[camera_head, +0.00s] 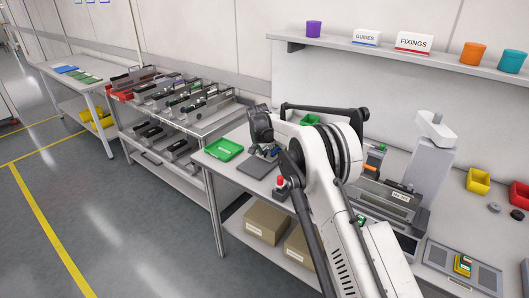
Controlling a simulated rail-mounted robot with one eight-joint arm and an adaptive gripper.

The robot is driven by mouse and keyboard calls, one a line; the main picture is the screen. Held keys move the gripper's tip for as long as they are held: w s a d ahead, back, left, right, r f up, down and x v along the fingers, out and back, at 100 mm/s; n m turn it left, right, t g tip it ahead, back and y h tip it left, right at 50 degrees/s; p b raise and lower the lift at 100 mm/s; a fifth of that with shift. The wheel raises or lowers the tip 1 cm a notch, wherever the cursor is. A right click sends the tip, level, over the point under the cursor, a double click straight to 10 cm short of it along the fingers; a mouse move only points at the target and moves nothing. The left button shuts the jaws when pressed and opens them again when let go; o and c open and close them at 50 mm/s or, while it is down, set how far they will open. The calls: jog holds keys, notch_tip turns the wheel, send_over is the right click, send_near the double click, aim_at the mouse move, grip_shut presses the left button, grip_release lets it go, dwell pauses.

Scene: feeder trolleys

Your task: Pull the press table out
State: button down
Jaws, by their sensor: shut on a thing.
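The press (428,170) stands on the bench at the right, a grey machine with a light upright column. At its front left is a block with a pale label plate (400,196), and below it a grey base. My white arm passes in front of the press's left side and hides part of it, so I cannot tell how far the press table is out. The dark far end of my arm (260,124) is over the left part of the bench. I cannot make out the fingers or what is between them.
A green tray (223,149) and a grey plate (258,167) lie at the bench's left end. A red button (280,182) is at the front edge. Cardboard boxes (266,221) sit below. A trolley with tooling (185,110) stands left. The floor (130,220) in front is clear.

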jog(key=s+a+b, duration=0.1)
jog(key=s, duration=0.1)
jog(key=s+a+b, duration=0.1)
jog(key=s+a, duration=0.1)
jog(key=s, duration=0.1)
jog(key=s+a+b, duration=0.1)
jog(key=s+a, duration=0.1)
jog(key=s, duration=0.1)
jog(key=shift+s+a, duration=0.2)
jog(key=c, duration=1.6)
grip_release()
jog(key=shift+r, duration=0.1)
jog(key=v, duration=1.2)
